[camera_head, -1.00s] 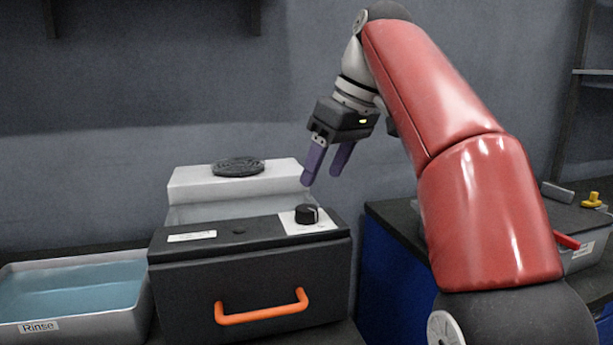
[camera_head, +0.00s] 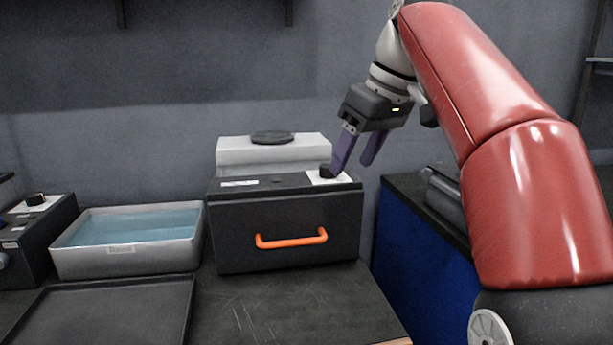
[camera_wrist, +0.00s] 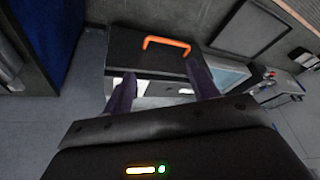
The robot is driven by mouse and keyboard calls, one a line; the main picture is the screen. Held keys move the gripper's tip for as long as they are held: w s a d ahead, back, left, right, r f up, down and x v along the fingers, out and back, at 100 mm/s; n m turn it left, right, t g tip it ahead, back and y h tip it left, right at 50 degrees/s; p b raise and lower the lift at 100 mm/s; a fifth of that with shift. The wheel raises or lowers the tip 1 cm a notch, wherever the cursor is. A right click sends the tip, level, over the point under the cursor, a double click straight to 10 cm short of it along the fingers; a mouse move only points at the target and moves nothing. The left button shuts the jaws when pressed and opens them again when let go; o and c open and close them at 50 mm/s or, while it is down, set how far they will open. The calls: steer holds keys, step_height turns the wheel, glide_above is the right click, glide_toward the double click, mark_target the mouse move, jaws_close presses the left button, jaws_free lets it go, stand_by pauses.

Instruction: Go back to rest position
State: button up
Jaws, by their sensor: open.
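My gripper (camera_head: 357,152) is open with its purple fingers apart and nothing between them. In the head view its fingertips overlap the right end of the black box (camera_head: 285,225), close to the black knob (camera_head: 327,170) on the white plate; I cannot tell the exact gap. In the wrist view the fingers (camera_wrist: 163,90) show in front of the box with its orange handle (camera_wrist: 166,42). My red arm reaches in from the right.
A rinse tub (camera_head: 75,247) with blue liquid stands left of the box. A dark flat tray (camera_head: 110,315) lies in front of it. A white unit (camera_head: 300,155) stands behind the box. A blue cabinet (camera_head: 415,260) is at right. The counter before the box is clear.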

steer(key=s+d+f+m+t+h, duration=0.1)
steer(key=s+d+f+m, duration=0.1)
steer(key=s+f, duration=0.4)
steer(key=s+d+f+m+t+h, duration=0.1)
steer(key=s+d+f+m, duration=0.2)
steer(key=s+f, duration=0.4)
steer(key=s+d+f+m+h, duration=0.1)
steer(key=s+f, duration=0.6)
steer(key=f, duration=0.8)
steer(key=d+m, duration=0.1)
steer(key=m, duration=0.1)
steer(key=shift+d+f+m+t+h, duration=0.3)
steer(key=shift+f+t, duration=0.1)
